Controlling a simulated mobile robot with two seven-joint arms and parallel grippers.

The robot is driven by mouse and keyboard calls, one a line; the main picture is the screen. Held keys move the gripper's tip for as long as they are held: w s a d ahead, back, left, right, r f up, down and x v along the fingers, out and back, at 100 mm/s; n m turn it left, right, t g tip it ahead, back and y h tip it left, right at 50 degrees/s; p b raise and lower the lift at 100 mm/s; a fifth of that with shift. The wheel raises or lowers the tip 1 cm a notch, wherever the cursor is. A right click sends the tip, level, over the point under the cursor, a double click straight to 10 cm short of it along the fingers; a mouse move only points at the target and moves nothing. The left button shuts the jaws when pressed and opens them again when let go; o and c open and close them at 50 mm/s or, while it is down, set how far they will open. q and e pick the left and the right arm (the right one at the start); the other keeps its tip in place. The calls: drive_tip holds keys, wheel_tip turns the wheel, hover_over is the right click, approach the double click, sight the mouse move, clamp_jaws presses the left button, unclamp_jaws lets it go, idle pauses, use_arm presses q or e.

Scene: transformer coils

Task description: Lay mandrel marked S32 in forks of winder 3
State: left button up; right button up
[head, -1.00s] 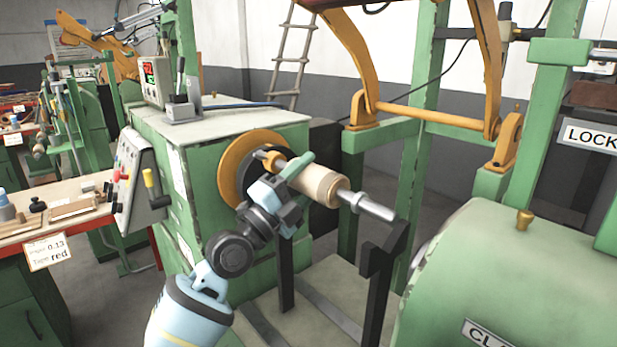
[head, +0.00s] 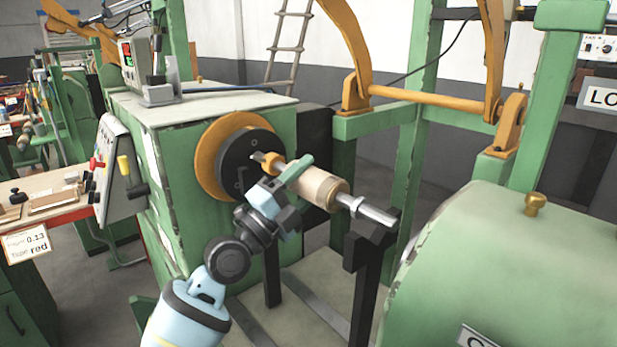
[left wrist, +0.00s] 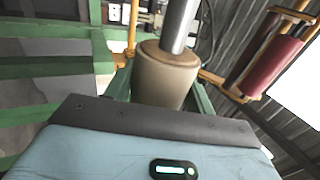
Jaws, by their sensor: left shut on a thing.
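The mandrel is a metal shaft (head: 371,211) with a wide tan cylinder (head: 318,187) around it. No S32 mark can be read on it. My left gripper (head: 293,180) is shut on the mandrel near the inner end of the tan cylinder. The black forks (head: 369,243) of the winder stand under the shaft, whose outer end is at the right fork's top; whether it rests there I cannot tell. The inner end points at the winder's black faceplate (head: 250,163). In the left wrist view the tan cylinder (left wrist: 163,80) and shaft rise beyond the gripper body. My right gripper is not in view.
The green winder housing (head: 190,130) stands behind left, with an orange disc (head: 208,165) around the faceplate. A large green rounded machine (head: 510,265) fills the right front. An orange bar (head: 430,106) spans the green posts behind. A workbench (head: 25,208) is at left.

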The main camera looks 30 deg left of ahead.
use_arm(q)
drive_tip(key=shift+f, duration=0.5)
drive_tip(key=shift+w+f+b, duration=0.1)
drive_tip(key=shift+f+b, duration=0.25)
drive_tip(key=shift+b, duration=0.05)
drive_tip(key=shift+f+b, duration=0.45)
drive_tip(key=shift+f, duration=0.05)
drive_tip(key=shift+f, duration=0.2)
